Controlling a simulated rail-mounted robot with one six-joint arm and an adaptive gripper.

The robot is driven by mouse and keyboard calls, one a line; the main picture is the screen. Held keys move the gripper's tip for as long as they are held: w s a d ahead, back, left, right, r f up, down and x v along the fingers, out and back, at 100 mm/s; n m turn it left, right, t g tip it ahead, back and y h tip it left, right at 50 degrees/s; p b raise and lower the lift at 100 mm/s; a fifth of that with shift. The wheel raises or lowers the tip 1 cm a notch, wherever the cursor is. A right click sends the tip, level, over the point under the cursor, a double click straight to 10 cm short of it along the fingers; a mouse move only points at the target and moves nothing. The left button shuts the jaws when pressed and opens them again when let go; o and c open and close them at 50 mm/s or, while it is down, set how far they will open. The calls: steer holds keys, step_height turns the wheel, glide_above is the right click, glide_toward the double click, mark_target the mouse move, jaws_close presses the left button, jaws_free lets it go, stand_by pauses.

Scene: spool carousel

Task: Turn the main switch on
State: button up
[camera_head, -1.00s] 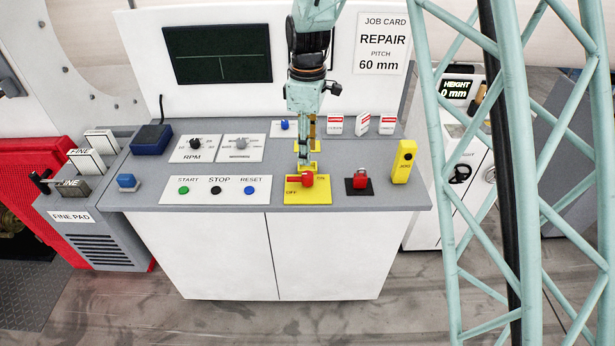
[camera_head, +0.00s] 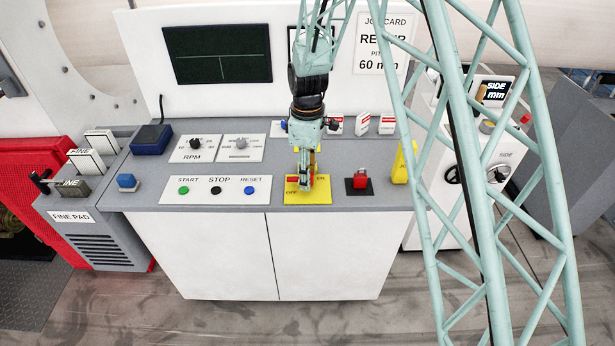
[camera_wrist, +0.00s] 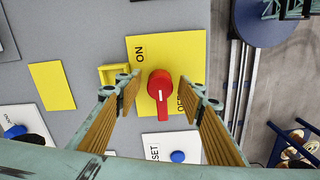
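The main switch is a red rotary knob (camera_head: 292,181) on a yellow plate (camera_head: 308,199) marked OFF at left and ON at right, at the front of the console. In the wrist view the knob (camera_wrist: 160,84) shows whole, its handle pointing down the picture, on the side of the OFF lettering; ON is at its upper left. My gripper (camera_head: 306,184) is over the switch and hides part of it in the head view. In the wrist view my gripper (camera_wrist: 160,94) is open, one finger on each side of the knob, with visible gaps.
On the console (camera_head: 230,208), a button panel (camera_head: 233,191) with START, STOP and RESET lies left of the switch. A red part (camera_head: 360,180) on a black base and a yellow box (camera_head: 400,166) stand to its right. A small yellow open frame (camera_wrist: 112,74) lies close to one finger.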

steer(key=shift+f, duration=0.25)
steer(key=c, duration=0.8)
steer(key=shift+c, duration=0.2)
